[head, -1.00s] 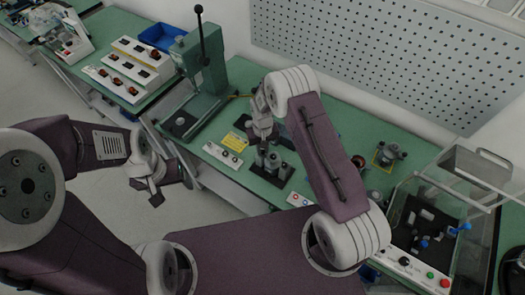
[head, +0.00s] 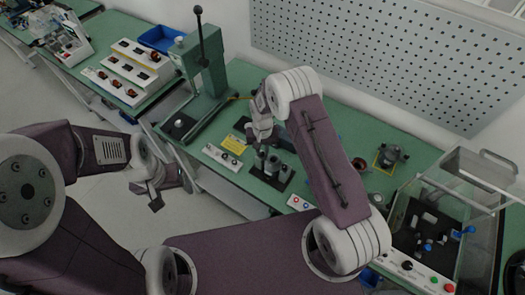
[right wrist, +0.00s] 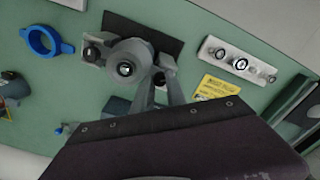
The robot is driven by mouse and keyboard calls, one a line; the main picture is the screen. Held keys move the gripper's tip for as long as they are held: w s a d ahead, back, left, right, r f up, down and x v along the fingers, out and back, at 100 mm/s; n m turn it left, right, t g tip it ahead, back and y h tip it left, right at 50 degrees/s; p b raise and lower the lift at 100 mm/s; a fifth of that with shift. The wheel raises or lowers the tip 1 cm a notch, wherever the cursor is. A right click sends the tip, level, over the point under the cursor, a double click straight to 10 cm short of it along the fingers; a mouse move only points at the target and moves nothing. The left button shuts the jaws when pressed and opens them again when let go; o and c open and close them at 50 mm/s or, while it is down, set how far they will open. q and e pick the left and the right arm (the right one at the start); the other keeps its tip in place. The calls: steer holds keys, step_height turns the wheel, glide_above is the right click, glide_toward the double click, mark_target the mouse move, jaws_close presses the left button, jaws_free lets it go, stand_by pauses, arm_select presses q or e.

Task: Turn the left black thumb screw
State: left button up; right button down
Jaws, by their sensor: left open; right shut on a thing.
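The fixture is a black base plate (head: 283,183) with several grey upright parts, on the green bench. In the right wrist view a large grey cylinder (right wrist: 127,64) stands in its middle. The left black thumb screw (right wrist: 160,79) shows as a small dark knob beside this cylinder, partly hidden by the fingers. My right gripper (head: 261,140) is over the fixture's left end, and its fingers (right wrist: 159,94) are shut on that screw. Another dark screw (right wrist: 92,52) is on the cylinder's other side. My left gripper (head: 170,191) is open and empty, away from the bench over the floor.
A small switch box (head: 222,158) and a yellow label (head: 233,144) lie left of the fixture. A green lever press (head: 205,75) stands behind them. A blue ring (right wrist: 38,40) shows in the wrist view. A clear-walled enclosure (head: 440,215) stands at the right.

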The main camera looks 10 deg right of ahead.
steer(key=c, duration=1.4)
jaws_free()
steer(key=shift+o, duration=0.4)
steer(key=shift+s, duration=0.1)
